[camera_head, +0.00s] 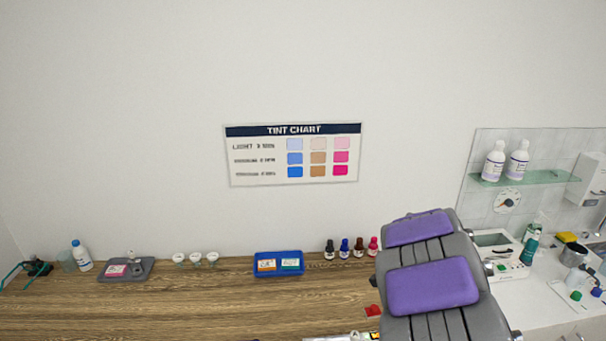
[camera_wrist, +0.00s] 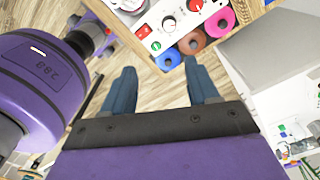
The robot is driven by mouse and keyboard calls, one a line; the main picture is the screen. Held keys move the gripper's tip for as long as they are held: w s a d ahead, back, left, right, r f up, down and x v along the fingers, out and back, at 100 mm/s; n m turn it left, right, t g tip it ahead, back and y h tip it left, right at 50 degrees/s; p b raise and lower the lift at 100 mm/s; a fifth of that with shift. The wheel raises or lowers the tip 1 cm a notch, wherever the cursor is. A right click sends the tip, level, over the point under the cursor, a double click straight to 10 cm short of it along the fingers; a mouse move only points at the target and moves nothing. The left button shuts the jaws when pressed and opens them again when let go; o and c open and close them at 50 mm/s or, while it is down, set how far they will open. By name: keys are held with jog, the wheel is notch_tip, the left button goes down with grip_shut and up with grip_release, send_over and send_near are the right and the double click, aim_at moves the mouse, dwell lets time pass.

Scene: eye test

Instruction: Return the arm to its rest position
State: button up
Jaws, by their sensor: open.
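My arm (camera_head: 432,285), purple and grey, reaches up from the bottom right in the head view, in front of the wooden counter's right end. My gripper does not show in that view. In the wrist view my gripper (camera_wrist: 162,88) has two dark blue fingers set wide apart. It is open, with only wooden flooring and the edge of a box beyond the gap. It holds nothing.
The wooden counter (camera_head: 190,305) bears a blue tray (camera_head: 279,274), a grey tray (camera_head: 140,269) and small bottles (camera_head: 344,248). A glass shelf (camera_head: 530,179) is at right. In the wrist view, a box with coloured rings (camera_wrist: 192,42) lies beyond the fingers.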

jog(key=s+a+n+b, duration=0.4)
jog(key=s+a+n, duration=0.2)
jog(key=s+n, duration=0.5)
jog(key=s+a+n+g+b, duration=0.1)
jog(key=s+a+n+b, duration=0.4)
jog(key=s+n, duration=0.7)
jog(key=s+a, duration=0.2)
jog(key=s, duration=0.5)
jog(key=shift+s+r+g, duration=0.15)
jog(key=shift+r+g, duration=0.15)
